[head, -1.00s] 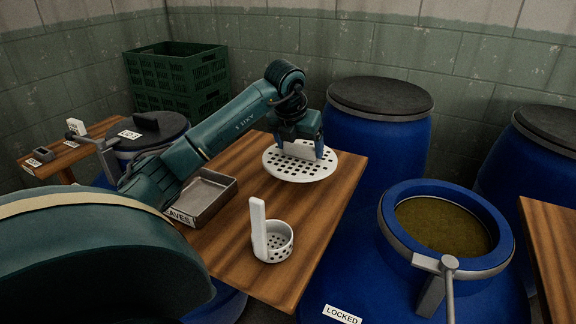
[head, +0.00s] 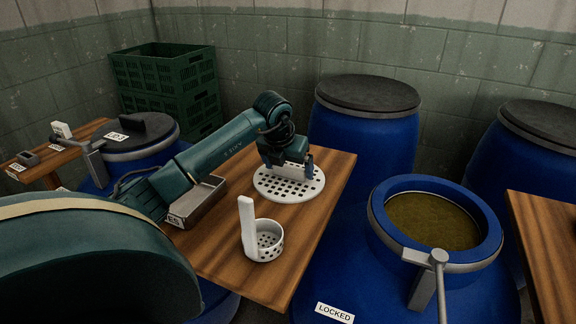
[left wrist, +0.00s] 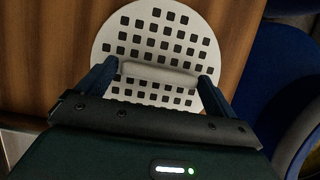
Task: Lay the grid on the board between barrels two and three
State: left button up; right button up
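The grid is a round white plate with square holes (head: 289,192) and an upright white handle. It is on or just above the wooden board (head: 335,185); I cannot tell if it touches. My left gripper (head: 288,170) has its fingers at the two ends of the handle and appears shut on it. In the left wrist view the grid (left wrist: 155,30) lies over the wood, its handle (left wrist: 158,76) between the fingers (left wrist: 158,85). The board spans between a lidded blue barrel (head: 130,165) at left and an open blue barrel (head: 350,270) at right. My right gripper is not in view.
A white perforated cup with a tall handle (head: 263,245) stands on the board's near part. A metal tray (head: 205,203) is at its left edge, partly hidden by my arm. Green crates (head: 165,80) and black-lidded blue barrels (head: 365,130) stand behind. Another wooden board (head: 545,250) is at right.

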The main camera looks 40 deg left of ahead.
pick_arm(q)
jog(key=shift+o, duration=0.6)
jog(key=shift+s+r, duration=0.1)
jog(key=shift+r, duration=0.3)
jog(key=v, duration=1.1)
jog(key=shift+r+p, duration=0.2)
jog(key=shift+p, duration=0.2)
